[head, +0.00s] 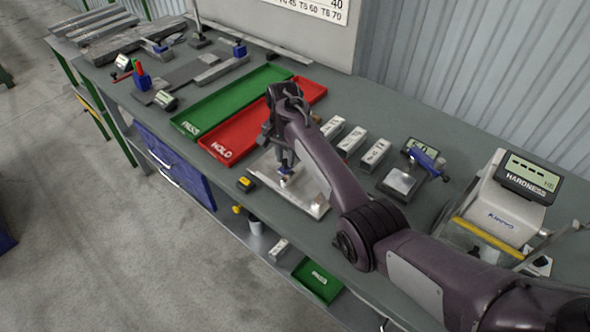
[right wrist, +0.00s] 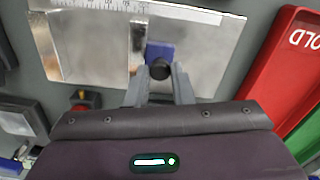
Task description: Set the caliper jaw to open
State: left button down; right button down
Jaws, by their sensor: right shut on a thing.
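The caliper is a flat bright metal plate (head: 312,206) near the table's front edge. In the right wrist view its plate (right wrist: 205,50) carries a ruled scale (right wrist: 95,8) along one edge. The sliding jaw has a blue block (right wrist: 160,52) with a round black knob (right wrist: 160,70). My right gripper (right wrist: 160,82) is shut on the knob, a finger on either side. In the head view my right gripper (head: 284,160) points down over the plate, and the blue block (head: 285,170) shows just below it. How wide the jaw gap stands is hard to tell. My left gripper is not in view.
A red HOLD tray (head: 226,148) and a green PASS tray (head: 195,125) lie to the left. Several metal blocks (head: 351,141) stand behind my right arm. A gauge with a small display (head: 420,148) and a hardness tester (head: 500,205) stand to the right. A yellow-black item (head: 246,184) sits left of the plate.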

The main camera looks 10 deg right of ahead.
aim_at(286, 161)
jog(key=shift+f, duration=0.1)
jog(key=c, duration=1.6)
grip_release()
jog(key=shift+s+d, duration=0.1)
jog(key=o, duration=0.3)
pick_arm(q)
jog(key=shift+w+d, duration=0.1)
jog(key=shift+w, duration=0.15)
pick_arm(e)
jog(key=shift+o, duration=0.2)
jog(key=shift+r, duration=0.4)
notch_tip(286, 161, up, 7)
jog(key=shift+b, duration=0.95)
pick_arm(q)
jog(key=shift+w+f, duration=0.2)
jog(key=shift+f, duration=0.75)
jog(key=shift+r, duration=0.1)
pick_arm(e)
jog(key=shift+r, duration=0.1)
